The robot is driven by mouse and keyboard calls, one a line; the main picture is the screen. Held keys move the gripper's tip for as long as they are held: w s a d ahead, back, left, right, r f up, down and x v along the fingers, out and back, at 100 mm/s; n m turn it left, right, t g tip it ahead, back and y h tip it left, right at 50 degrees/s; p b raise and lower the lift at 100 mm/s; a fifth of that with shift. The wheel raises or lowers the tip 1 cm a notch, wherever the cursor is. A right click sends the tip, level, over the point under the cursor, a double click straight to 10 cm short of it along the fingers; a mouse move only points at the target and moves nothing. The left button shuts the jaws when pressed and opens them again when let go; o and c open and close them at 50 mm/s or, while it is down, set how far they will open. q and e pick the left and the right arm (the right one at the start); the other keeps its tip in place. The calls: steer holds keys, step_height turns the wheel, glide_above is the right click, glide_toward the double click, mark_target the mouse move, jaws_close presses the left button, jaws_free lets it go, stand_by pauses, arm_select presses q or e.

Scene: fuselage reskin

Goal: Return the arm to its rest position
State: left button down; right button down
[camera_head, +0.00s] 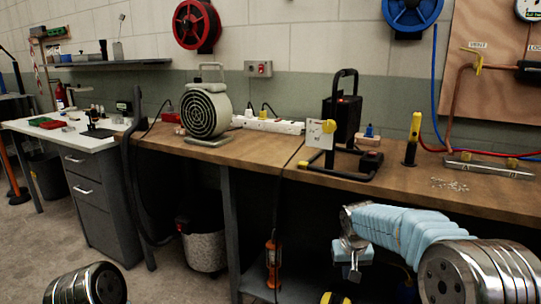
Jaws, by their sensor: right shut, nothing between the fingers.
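My right arm comes in at the lower right, with a metal joint and a light blue ribbed cover. My right gripper (352,273) is at the end of this arm, in front of the wooden workbench and below its top. It points down, and it is shut and empty. Only a metal joint of my left arm shows at the bottom left corner. My left gripper is out of the picture.
The wooden workbench (262,153) runs along the wall, holding a round fan heater (206,113), a black work lamp (343,120) and a yellow-black tool (412,139). A bin (204,249) and an orange lamp (272,262) are below.

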steer(key=s+a+f+g+y, duration=0.15)
steer(key=s+f, duration=0.45)
steer(key=f, duration=0.6)
steer(key=s+a+f+y, duration=0.1)
steer(key=s+a+f, duration=0.35)
steer(key=f, duration=0.75)
steer(key=s+a+f+y, duration=0.1)
steer(key=s+a+f, duration=0.1)
steer(key=s, duration=0.7)
steer(key=s+a+f+m+y, duration=0.1)
steer(key=s+a+f, duration=0.1)
steer(key=s+f, duration=0.3)
steer(key=s, duration=0.4)
steer(key=shift+s+g, duration=0.3)
steer(key=shift+g, duration=0.05)
steer(key=shift+y, duration=0.25)
